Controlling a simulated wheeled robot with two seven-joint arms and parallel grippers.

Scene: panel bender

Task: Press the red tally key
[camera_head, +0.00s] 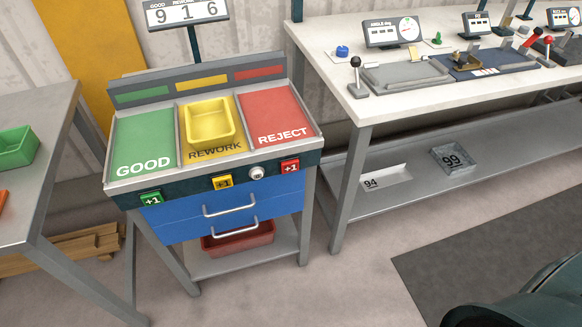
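The red tally key (290,167) marked +1 is on the front edge of the sorting stand, below the red REJECT panel (270,112). A yellow +1 key (222,182) and a green +1 key (151,199) are on the same edge, under REWORK and GOOD. A round pale button (257,173) sits between the yellow and red keys. A counter display (187,13) above the stand reads 9 1 6. Neither gripper shows. A dark teal part at the lower right looks like my own body.
A yellow tray (210,122) lies on the REWORK panel. Blue drawers with handles (229,209) are below the keys, over a red bin (238,241). A white workbench (340,50) stands right, a grey table (40,110) left. Floor before the stand is clear.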

